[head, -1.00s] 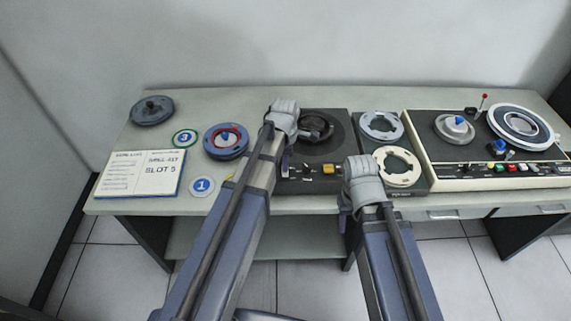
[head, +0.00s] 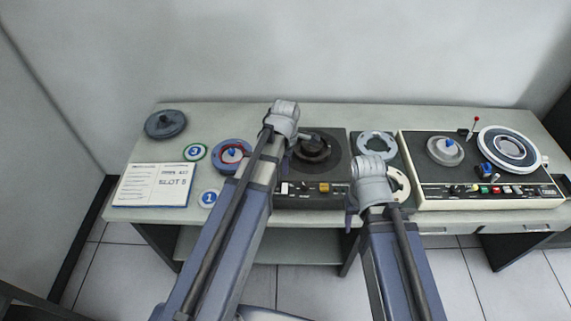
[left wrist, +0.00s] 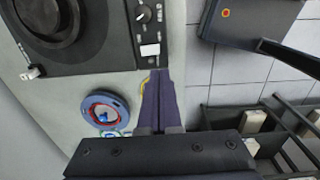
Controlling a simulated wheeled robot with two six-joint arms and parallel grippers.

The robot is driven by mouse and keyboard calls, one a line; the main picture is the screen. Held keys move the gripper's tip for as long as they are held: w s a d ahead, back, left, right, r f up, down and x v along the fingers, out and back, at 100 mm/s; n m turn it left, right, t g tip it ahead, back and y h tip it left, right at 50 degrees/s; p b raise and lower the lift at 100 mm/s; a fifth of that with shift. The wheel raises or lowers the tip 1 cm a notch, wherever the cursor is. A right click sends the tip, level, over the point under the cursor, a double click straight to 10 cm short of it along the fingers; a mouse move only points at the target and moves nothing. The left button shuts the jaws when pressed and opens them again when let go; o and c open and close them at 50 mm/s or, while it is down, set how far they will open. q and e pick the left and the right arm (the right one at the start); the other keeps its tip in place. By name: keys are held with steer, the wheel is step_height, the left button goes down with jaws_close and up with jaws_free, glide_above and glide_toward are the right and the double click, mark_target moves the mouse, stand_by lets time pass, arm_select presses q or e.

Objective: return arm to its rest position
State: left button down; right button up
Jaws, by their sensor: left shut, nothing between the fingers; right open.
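My left arm reaches up from the bottom of the head view, and its wrist end (head: 285,118) stands over the desk beside the dark turntable unit. In the left wrist view my left gripper (left wrist: 160,78) is shut, its dark fingers together with nothing between them. It is near the desk's front edge, next to the dark unit's knob panel (left wrist: 149,25). My right arm's wrist end (head: 371,178) is in front of the cream ring at the desk's front. My right gripper is open; its fingers are mostly hidden behind the wrist.
The desk (head: 240,120) carries a blue-red reel (head: 233,150), a grey reel (head: 165,124), an open booklet (head: 153,184), round number markers (head: 195,152), a dark turntable unit (head: 335,160) and a cream tape console (head: 425,150). An open shelf (head: 220,246) is underneath.

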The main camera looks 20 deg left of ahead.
arm_select(q)
steer(key=shift+s+r+p, duration=0.2)
steer(key=shift+r+p, duration=0.2)
steer(key=shift+r, duration=0.45)
arm_select(e)
steer(key=shift+r, duration=0.85)
